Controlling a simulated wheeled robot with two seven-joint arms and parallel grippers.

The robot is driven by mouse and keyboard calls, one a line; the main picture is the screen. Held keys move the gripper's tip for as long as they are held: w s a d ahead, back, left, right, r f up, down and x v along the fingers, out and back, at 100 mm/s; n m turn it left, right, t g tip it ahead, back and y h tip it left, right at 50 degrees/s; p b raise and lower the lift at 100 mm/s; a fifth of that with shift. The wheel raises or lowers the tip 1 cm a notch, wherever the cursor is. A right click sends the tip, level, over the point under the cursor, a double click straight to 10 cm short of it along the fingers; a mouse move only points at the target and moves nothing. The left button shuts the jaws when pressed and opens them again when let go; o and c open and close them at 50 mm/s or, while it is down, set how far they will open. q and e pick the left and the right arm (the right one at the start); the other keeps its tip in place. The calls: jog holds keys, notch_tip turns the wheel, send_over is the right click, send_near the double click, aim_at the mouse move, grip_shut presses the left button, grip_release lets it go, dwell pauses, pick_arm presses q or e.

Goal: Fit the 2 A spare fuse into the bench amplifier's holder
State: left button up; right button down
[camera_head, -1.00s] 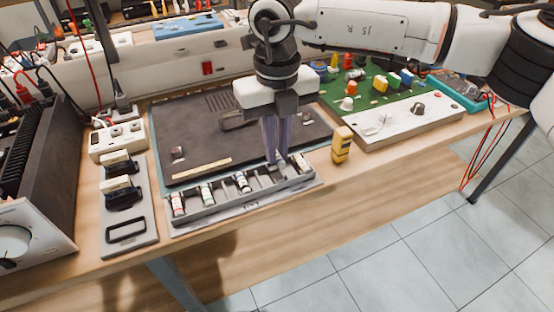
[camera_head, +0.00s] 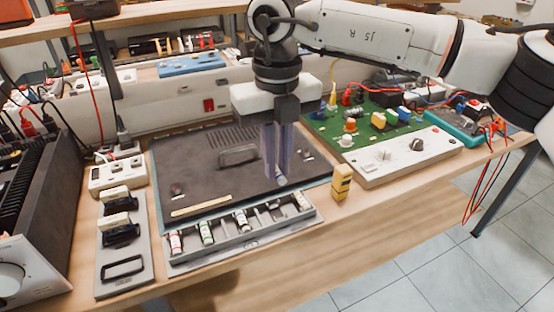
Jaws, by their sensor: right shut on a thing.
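My right gripper (camera_head: 279,178) points down and is shut on a small pale fuse (camera_head: 281,181), held above the dark panel near the tray's back edge. The fuse's rating is too small to read. The grey fuse tray (camera_head: 222,250) lies at the bench's front edge, with several banded fuses in its slots, including red (camera_head: 175,243), green (camera_head: 206,233) and blue (camera_head: 241,220) ones. A black finned unit with a silver knob, apparently the bench amplifier (camera_head: 38,200), stands at the far left. I cannot make out its fuse holder. My left gripper is not in view.
A grey plate (camera_head: 137,275) with two black, cream-topped parts lies left of the tray. The dark vented panel (camera_head: 200,160) lies behind the tray. A yellow block (camera_head: 342,183) stands right of it. A white control panel (camera_head: 400,160) and green board are farther right.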

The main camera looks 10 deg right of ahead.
jog(key=shift+r, duration=0.1)
jog(key=shift+r+p, duration=2.6)
jog(key=shift+r, duration=1.1)
